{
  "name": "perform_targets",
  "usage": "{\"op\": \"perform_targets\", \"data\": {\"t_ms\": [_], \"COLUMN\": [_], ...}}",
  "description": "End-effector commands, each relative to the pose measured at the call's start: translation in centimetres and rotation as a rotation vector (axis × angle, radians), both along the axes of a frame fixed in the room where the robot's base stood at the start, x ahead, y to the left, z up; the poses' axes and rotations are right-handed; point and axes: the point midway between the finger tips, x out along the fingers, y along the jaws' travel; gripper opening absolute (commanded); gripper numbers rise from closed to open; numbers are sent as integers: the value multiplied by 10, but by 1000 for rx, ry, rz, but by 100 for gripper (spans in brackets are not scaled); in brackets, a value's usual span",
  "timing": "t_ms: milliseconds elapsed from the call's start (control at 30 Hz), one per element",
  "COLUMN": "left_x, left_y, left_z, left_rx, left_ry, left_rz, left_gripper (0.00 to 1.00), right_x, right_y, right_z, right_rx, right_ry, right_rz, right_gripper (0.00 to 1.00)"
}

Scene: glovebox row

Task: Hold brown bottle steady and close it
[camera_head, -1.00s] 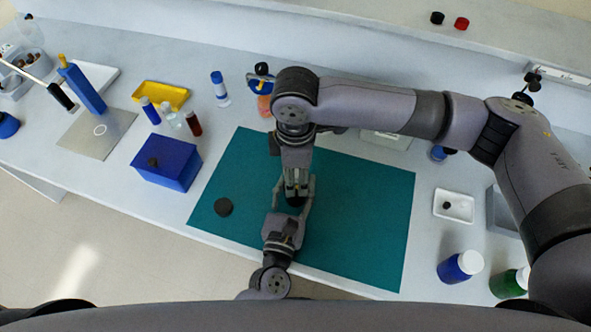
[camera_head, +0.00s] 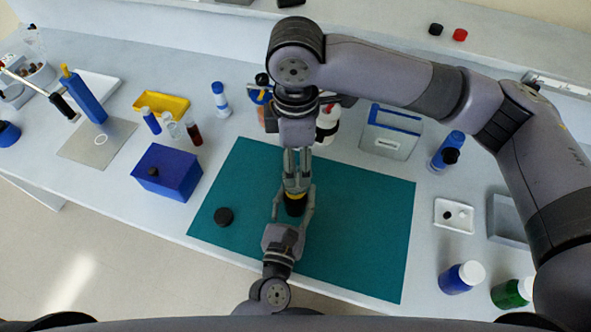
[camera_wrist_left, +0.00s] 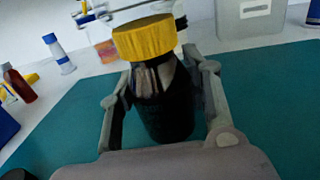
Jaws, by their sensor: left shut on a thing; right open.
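The brown bottle (camera_wrist_left: 168,110) looks very dark and stands upright in my left gripper (camera_wrist_left: 160,105), which is shut around its body. In the head view the bottle (camera_head: 294,209) is mostly hidden between the fingers of my left gripper (camera_head: 294,208), over the teal mat (camera_head: 355,215). A yellow ribbed cap (camera_wrist_left: 145,38) is at the bottle's top in the left wrist view, slightly tilted; I cannot tell if it is fully seated. My right gripper (camera_head: 297,182) is open and points down just above the cap.
A black disc (camera_head: 224,217) lies on the mat's left part. A blue box (camera_head: 168,172) stands left of the mat. A blue bottle (camera_head: 455,279) and a green bottle (camera_head: 507,294) stand at the right. A grey caddy (camera_head: 390,134) is behind. The mat's right half is clear.

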Motion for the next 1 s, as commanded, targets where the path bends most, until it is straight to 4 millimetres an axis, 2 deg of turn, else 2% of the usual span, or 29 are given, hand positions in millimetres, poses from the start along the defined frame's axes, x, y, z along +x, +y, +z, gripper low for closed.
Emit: {"op": "perform_targets", "data": {"t_ms": [100, 200, 533, 567, 867, 1000], "left_x": [0, 0, 0, 0, 0, 0], "left_y": [0, 0, 0, 0, 0, 0], "left_z": [0, 0, 0, 0, 0, 0], "left_rx": [0, 0, 0, 0, 0, 0], "left_ry": [1, 1, 1, 1, 0, 0], "left_rz": [0, 0, 0, 0, 0, 0], "left_gripper": [0, 0, 0, 46, 66, 67], "right_x": [0, 0, 0, 0, 0, 0], "right_y": [0, 0, 0, 0, 0, 0], "right_z": [17, 24, 27, 27, 27, 27], "right_rx": [1, 0, 0, 0, 0, 0], "right_ry": [-1, 0, 1, 1, 1, 1], "right_rz": [-1, -1, -1, -1, 0, -1], "right_gripper": [63, 63, 63, 63, 63, 63]}}
